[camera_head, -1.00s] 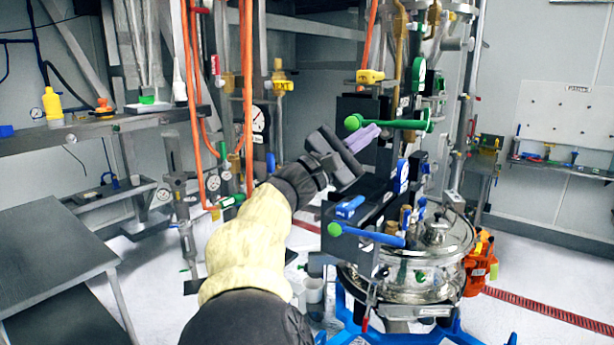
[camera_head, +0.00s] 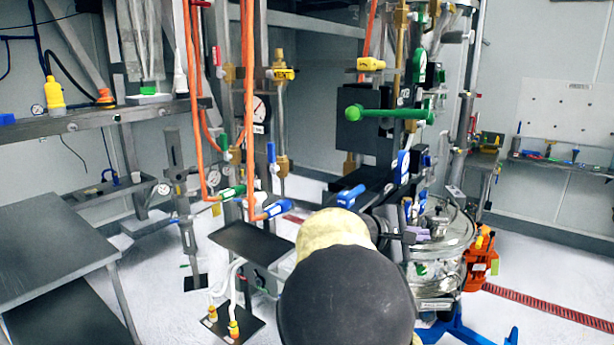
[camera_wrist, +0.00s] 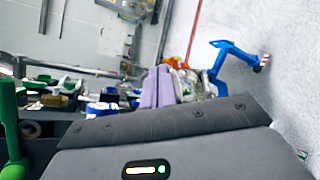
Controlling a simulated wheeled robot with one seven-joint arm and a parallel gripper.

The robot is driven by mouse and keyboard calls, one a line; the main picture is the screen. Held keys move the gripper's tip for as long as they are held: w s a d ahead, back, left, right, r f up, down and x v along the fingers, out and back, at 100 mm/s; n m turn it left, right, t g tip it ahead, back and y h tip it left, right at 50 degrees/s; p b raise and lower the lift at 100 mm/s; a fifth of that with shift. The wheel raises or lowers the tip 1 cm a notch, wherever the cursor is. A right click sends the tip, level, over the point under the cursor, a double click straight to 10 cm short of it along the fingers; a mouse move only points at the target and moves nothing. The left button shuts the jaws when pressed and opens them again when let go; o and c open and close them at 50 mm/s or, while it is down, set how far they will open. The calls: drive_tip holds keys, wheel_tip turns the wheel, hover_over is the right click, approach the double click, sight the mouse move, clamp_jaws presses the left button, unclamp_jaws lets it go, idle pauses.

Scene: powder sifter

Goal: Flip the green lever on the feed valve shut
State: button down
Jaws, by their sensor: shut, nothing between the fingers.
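A large green lever (camera_head: 388,114) with a round knob lies roughly level across the front of a dark box-shaped valve body (camera_head: 360,135) at upper centre. Its green handle also shows at the left edge of the wrist view (camera_wrist: 14,145). My gripper (camera_head: 419,234) is below and right of this lever, mostly hidden behind my arm, near the shiny round vessel. In the wrist view its light-purple fingers (camera_wrist: 157,87) are together with nothing between them, apart from the green lever. I cannot read the valve labels.
Blue-handled levers (camera_head: 350,196) stand just above my arm. The lidded steel vessel (camera_head: 455,245) is at right, with orange containers (camera_head: 478,262) beside it. Orange hoses (camera_head: 248,90) and small valves stand left of centre. A grey table (camera_head: 50,235) is at far left.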

drive_tip(key=s+f+m+g+y+b, duration=0.1)
drive_tip(key=s+f+m+g+y, duration=0.3)
drive_tip(key=f, duration=0.6)
drive_tip(key=s+f+t+y+b, duration=0.1)
drive_tip(key=s+f+y+b, duration=0.15)
drive_tip(key=s+f, duration=0.45)
drive_tip(key=s+a+f+m+y+b, duration=0.3)
drive_tip(key=s+a+f+m+y, duration=0.4)
drive_tip(key=s+f, duration=0.5)
drive_tip(key=shift+a+f+m, duration=0.45)
drive_tip(key=shift+f+m, duration=0.05)
drive_tip(key=shift+w, duration=0.1)
